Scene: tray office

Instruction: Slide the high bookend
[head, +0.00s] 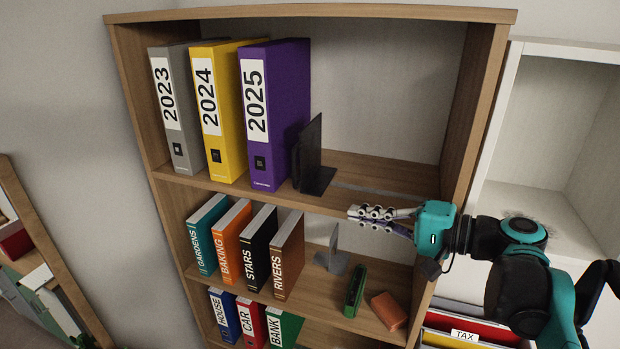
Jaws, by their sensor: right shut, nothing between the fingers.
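The high bookend (312,158) is a black L-shaped plate on the upper shelf (395,177) of the wooden bookcase. It stands just right of the purple 2025 binder (276,110), its upright close to the binder; I cannot tell if they touch. The yellow 2024 binder (222,115) and grey 2023 binder (177,120) stand upright to the left. My right gripper (352,213) is shut and empty, pointing left, in front of the upper shelf's edge and to the lower right of the bookend. My left gripper is out of the frame.
The upper shelf is bare right of the bookend. On the shelf below stand several books, a grey bookend (333,252), a green object (355,290) and an orange block (389,311). A white cabinet (540,190) stands at the right.

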